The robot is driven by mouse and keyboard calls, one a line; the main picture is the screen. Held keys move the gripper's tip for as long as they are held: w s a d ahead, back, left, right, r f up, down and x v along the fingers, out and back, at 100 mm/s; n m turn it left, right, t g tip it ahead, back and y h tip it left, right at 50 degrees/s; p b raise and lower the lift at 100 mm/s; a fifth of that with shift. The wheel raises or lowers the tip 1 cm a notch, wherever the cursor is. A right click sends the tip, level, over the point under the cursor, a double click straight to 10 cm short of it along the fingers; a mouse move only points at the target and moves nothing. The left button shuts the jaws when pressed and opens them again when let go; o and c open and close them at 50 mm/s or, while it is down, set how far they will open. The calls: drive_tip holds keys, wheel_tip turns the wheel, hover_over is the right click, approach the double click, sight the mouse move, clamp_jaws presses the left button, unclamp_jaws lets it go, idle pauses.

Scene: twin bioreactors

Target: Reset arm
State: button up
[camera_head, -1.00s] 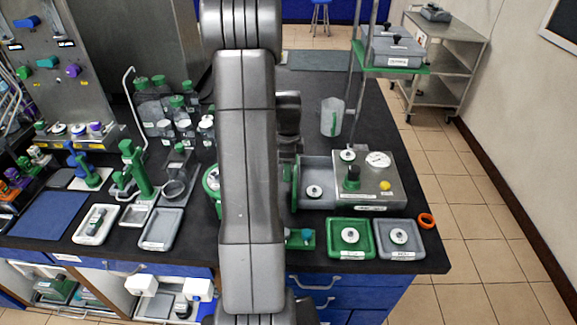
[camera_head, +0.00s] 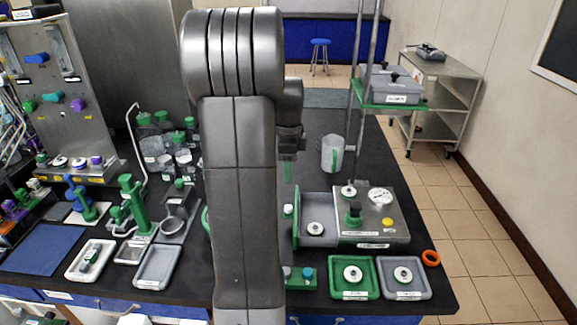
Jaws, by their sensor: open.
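My arm stands upright in the middle of the head view and is folded at the top. My gripper (camera_head: 291,155) shows partly at the right side of the arm, pointing down above the dark bench. Its jaws are open, and their far side is hidden behind the arm. A green upright piece (camera_head: 288,173) shows just below it; I cannot tell whether they touch. The arm hides the bench strip behind it.
The dark bench (camera_head: 395,160) carries a grey instrument box (camera_head: 375,228), a green tray (camera_head: 335,290), a grey tray (camera_head: 386,291), an orange ring (camera_head: 431,258) and a jug (camera_head: 331,154). Bottles (camera_head: 151,147) and a green stand (camera_head: 133,200) are left. A shelf pole rises behind.

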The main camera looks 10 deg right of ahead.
sight(291, 207)
drive_tip(key=shift+r, duration=0.35)
wheel_tip(291, 207, down, 14)
drive_tip(key=shift+r+p, duration=0.15)
drive_tip(key=shift+p, duration=0.6)
drive_tip(key=shift+d, duration=0.15)
drive_tip(key=shift+s+d, duration=0.1)
drive_tip(key=shift+d, duration=0.15)
